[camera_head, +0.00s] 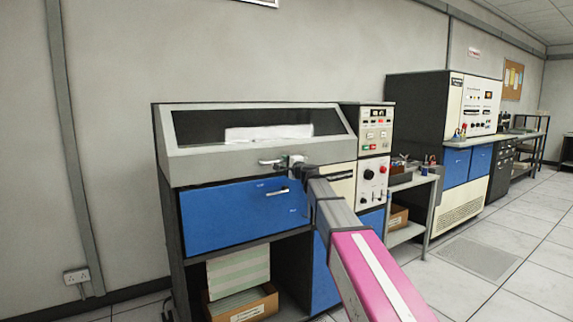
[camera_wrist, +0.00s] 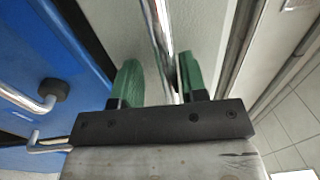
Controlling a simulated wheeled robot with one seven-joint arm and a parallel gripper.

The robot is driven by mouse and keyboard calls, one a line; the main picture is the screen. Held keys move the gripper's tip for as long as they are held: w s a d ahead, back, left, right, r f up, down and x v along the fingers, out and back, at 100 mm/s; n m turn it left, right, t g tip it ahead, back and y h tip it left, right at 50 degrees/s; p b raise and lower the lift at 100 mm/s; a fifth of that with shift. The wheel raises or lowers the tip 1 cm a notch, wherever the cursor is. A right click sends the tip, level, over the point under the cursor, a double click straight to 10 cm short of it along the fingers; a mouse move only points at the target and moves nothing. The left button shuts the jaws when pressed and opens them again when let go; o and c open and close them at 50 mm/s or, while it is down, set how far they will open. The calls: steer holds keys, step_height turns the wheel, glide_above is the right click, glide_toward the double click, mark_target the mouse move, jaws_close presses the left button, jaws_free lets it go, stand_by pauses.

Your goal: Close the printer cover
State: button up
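The printer cover (camera_head: 180,157) is a grey sloped lid with a dark window, on top of the printer cabinet. It appears lowered onto the cabinet; I cannot tell whether a small gap remains. White paper (camera_head: 268,132) shows through the window. A chrome handle (camera_head: 268,162) is on its front edge. My gripper (camera_head: 291,160) is at this handle, partly hidden by my arm. In the wrist view my gripper (camera_wrist: 160,77) has green fingers apart on both sides of the chrome bar (camera_wrist: 158,25). The right finger is close to the bar; the left stands clear.
A blue drawer front (camera_head: 235,216) with its own handle is just below the cover. A shelf with a cardboard box (camera_head: 243,305) is underneath. Control panels (camera_head: 375,130) stand to the right, beside a cluttered side table (camera_head: 415,182). Tiled floor (camera_head: 515,225) is open at the right.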

steer(key=v, duration=1)
steer(key=shift+s+d, duration=0.15)
steer(key=shift+s, duration=0.15)
steer(key=shift+f, duration=0.1)
steer(key=s+d+f+n+g+h, duration=0.1)
steer(key=s+d+f+n+g, duration=0.2)
steer(key=f, duration=0.6)
steer(key=s+f+n+g+h, duration=0.1)
steer(key=s+f+n+g, duration=0.3)
steer(key=f, duration=0.6)
steer(key=s+d+f+g+h, duration=0.1)
steer(key=s+d+f, duration=0.1)
steer(key=s+f, duration=0.5)
steer(key=s+d+f+n+g+h, duration=0.2)
steer(key=s+d+f+g+h, duration=0.2)
steer(key=s+d+f, duration=0.2)
steer(key=s+d+f+n+g+h, duration=0.2)
steer(key=s+d+f, duration=0.5)
steer(key=s+f, duration=0.4)
step_height(320, 180, down, 4)
steer(key=shift+s+d+r+g+h, duration=0.2)
steer(key=shift+d+g+h, duration=0.05)
steer(key=shift+g+h, duration=0.7)
